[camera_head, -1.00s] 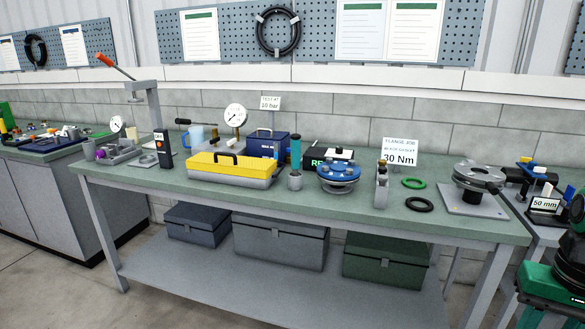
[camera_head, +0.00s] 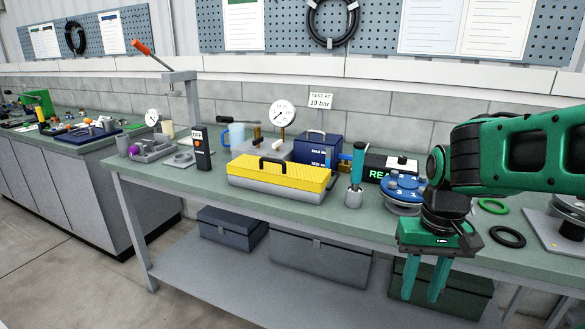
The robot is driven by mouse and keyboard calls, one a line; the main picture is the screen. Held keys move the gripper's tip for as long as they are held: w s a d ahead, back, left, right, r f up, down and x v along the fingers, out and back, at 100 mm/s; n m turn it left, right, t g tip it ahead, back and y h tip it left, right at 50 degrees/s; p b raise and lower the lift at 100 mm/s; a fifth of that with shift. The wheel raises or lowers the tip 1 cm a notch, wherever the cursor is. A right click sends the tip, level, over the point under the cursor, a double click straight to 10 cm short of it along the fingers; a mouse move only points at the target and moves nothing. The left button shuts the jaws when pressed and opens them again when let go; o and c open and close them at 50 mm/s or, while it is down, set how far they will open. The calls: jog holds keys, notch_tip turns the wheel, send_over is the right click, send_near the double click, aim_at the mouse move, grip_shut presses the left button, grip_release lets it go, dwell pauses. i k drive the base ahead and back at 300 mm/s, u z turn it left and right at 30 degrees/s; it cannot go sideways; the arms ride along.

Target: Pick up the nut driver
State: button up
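An upright tool with a teal handle and dark top (camera_head: 358,160), which looks like the nut driver, stands in a grey round holder (camera_head: 354,197) near the front edge of the bench. Its lower part is hidden in the holder. My gripper (camera_head: 421,296) points down, to the right of the tool and in front of the bench edge. Its two green fingers are apart with nothing between them.
The green-topped bench (camera_head: 205,183) holds a yellow-lidded toolbox (camera_head: 280,175) left of the tool. A blue bolted flange (camera_head: 402,190) stands right of it, partly behind my arm. A black ring (camera_head: 508,237) and a green ring (camera_head: 492,206) lie farther right.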

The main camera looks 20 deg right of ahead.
aim_at(360, 147)
jog(key=u, duration=0.1)
jog(key=i, duration=0.85)
